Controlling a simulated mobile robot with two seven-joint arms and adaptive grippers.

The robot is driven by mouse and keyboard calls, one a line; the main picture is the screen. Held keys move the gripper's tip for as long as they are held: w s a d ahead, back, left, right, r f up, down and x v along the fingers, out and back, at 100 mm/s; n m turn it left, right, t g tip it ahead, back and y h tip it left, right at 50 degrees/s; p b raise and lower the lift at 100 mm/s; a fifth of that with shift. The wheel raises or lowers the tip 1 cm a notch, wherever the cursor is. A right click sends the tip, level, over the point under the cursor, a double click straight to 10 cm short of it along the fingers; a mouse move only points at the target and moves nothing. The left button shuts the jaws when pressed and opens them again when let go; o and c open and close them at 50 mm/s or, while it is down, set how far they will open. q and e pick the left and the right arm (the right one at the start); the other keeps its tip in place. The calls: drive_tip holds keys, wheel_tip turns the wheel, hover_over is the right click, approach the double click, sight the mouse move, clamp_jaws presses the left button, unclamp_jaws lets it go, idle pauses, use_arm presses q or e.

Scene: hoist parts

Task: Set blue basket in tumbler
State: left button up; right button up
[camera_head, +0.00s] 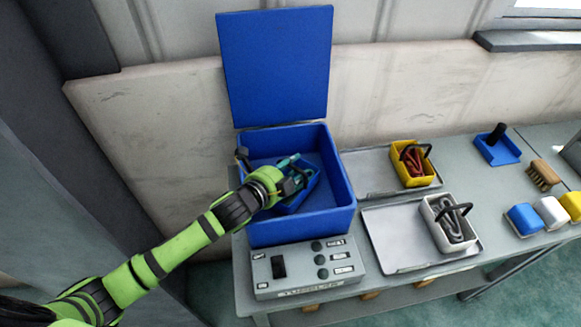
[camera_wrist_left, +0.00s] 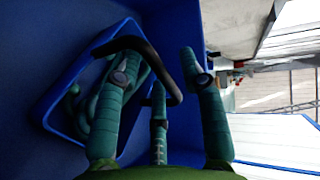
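The tumbler (camera_head: 343,190) is a blue open box on the bench, with its square blue lid (camera_head: 276,65) raised upright behind it. The blue basket (camera_head: 309,192) is inside the tumbler, slightly turned, with teal pieces in it. It also shows in the left wrist view (camera_wrist_left: 62,72), where its black handle (camera_wrist_left: 150,55) arches between my fingers. My left gripper (camera_head: 297,181) reaches into the tumbler over the basket. In the left wrist view its fingers (camera_wrist_left: 157,70) are spread around the handle, with a gap between them. My right gripper is not in view.
A grey control box (camera_head: 308,268) sits in front of the tumbler. To the right, grey trays hold a yellow basket (camera_head: 411,174) and a white basket (camera_head: 441,229).

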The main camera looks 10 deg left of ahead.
use_arm(q)
drive_tip(key=shift+r, duration=0.1)
drive_tip(key=shift+s+a, duration=0.1)
drive_tip(key=shift+s, duration=0.1)
drive_tip(key=b+v, duration=0.2)
drive_tip(key=v, duration=0.9)
drive_tip(key=shift+s, duration=0.25)
drive_tip(key=shift+a+r, duration=0.1)
drive_tip(key=shift+r, duration=0.05)
idle(0.5)
